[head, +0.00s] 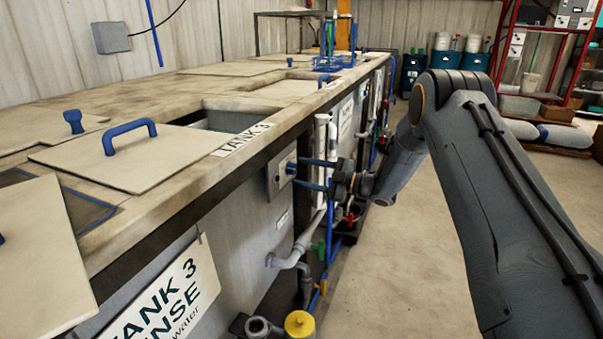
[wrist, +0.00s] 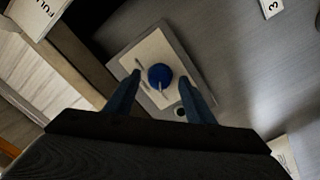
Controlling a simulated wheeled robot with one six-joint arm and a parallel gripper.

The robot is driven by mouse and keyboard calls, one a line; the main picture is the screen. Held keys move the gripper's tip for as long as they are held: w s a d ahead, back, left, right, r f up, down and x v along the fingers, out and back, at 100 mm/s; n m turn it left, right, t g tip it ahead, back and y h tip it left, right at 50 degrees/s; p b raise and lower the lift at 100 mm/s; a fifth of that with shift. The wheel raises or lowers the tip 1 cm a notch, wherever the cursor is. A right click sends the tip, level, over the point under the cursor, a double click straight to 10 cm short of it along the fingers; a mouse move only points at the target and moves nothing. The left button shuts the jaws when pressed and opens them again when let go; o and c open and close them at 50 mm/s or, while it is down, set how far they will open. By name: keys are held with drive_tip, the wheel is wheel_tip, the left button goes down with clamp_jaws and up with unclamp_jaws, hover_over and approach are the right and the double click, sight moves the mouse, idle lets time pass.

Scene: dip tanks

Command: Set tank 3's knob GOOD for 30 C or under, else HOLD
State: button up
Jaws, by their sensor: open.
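Tank 3 carries a "TANK 3" label (head: 241,139) on its top edge and a "TANK 3 RINSE" sign (head: 165,295) on its front. A small grey control box (head: 276,176) is mounted on the tank front. In the wrist view its pale plate (wrist: 147,50) bears a round blue knob (wrist: 160,74) with a light pointer line and small marks I cannot read. My gripper (head: 298,171) is open at the box, its blue fingers pointing at it. In the wrist view the fingertips (wrist: 160,80) lie either side of the knob; contact is unclear. No temperature reading is legible.
A lid with a blue handle (head: 130,135) lies beside an opening (head: 215,121) in the tank top. Grey pipes (head: 292,252) and a yellow cap (head: 299,324) stand out below the box. The floor (head: 390,270) to the right is clear.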

drive_tip(key=b+v, duration=0.1)
drive_tip(key=v, duration=0.5)
drive_tip(key=shift+d, duration=0.3)
